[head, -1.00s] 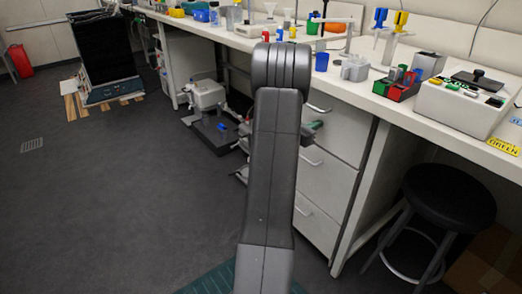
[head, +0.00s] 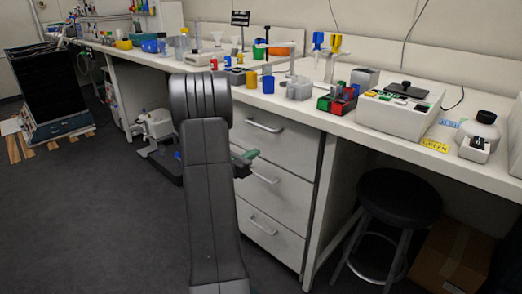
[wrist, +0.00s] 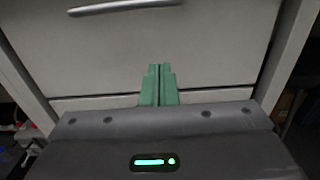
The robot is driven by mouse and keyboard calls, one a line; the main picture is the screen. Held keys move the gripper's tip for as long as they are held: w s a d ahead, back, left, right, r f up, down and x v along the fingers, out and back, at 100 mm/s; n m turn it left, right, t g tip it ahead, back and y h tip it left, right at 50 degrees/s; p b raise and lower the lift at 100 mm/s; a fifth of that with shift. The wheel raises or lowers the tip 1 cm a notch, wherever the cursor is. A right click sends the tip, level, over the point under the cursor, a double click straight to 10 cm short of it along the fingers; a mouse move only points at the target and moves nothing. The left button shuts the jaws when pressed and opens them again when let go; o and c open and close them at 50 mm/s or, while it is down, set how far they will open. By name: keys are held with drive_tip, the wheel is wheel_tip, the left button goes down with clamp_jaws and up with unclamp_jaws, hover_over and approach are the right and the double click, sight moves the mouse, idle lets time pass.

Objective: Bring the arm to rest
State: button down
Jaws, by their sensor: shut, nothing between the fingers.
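My gripper (wrist: 160,72) shows in the wrist view as two green fingers pressed together with nothing between them. They point toward a pale drawer front (wrist: 150,50), which has a metal handle above the fingertips. I cannot tell the exact gap to it. In the head view my dark grey arm stands upright left of centre. Part of the gripper (head: 246,157) sticks out to the right of the arm, in front of the drawers; the rest is hidden behind the arm.
A long white bench (head: 330,118) carries colored racks, bottles and a white device (head: 400,108). A black stool (head: 400,198) and a cardboard box (head: 452,255) stand under it at right. A white machine (head: 155,125) stands on the floor behind my arm.

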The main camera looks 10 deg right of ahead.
drive_tip(key=v, duration=0.5)
drive_tip(key=shift+s+a+p, duration=0.25)
drive_tip(key=shift+a+p, duration=0.05)
